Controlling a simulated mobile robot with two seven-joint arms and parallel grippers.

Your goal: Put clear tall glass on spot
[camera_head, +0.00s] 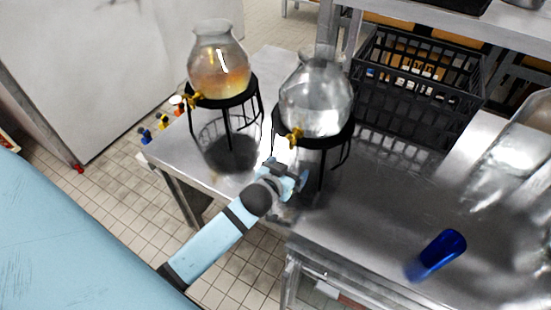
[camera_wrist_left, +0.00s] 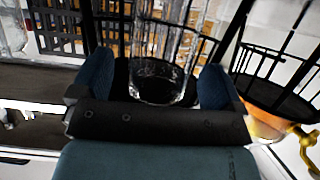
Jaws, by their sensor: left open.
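A clear tall glass (camera_wrist_left: 163,55) stands in the middle of the left wrist view, its thick base low between the two blue fingers. My left gripper (camera_wrist_left: 163,85) is open around or just short of the glass; I cannot tell whether the fingers touch it. In the head view my left gripper (camera_head: 288,176) is at the front edge of the metal counter, close to the stand of the right dispenser. The glass is hard to make out in the head view. I cannot pick out a marked spot. My right gripper is not in view.
The clear-water dispenser (camera_head: 315,100) and an amber one (camera_head: 218,68) stand on black wire stands with yellow taps. A blue glass (camera_head: 437,255) is on the counter at right. A black crate (camera_head: 415,85) stands behind. Bare counter (camera_head: 380,200) lies between.

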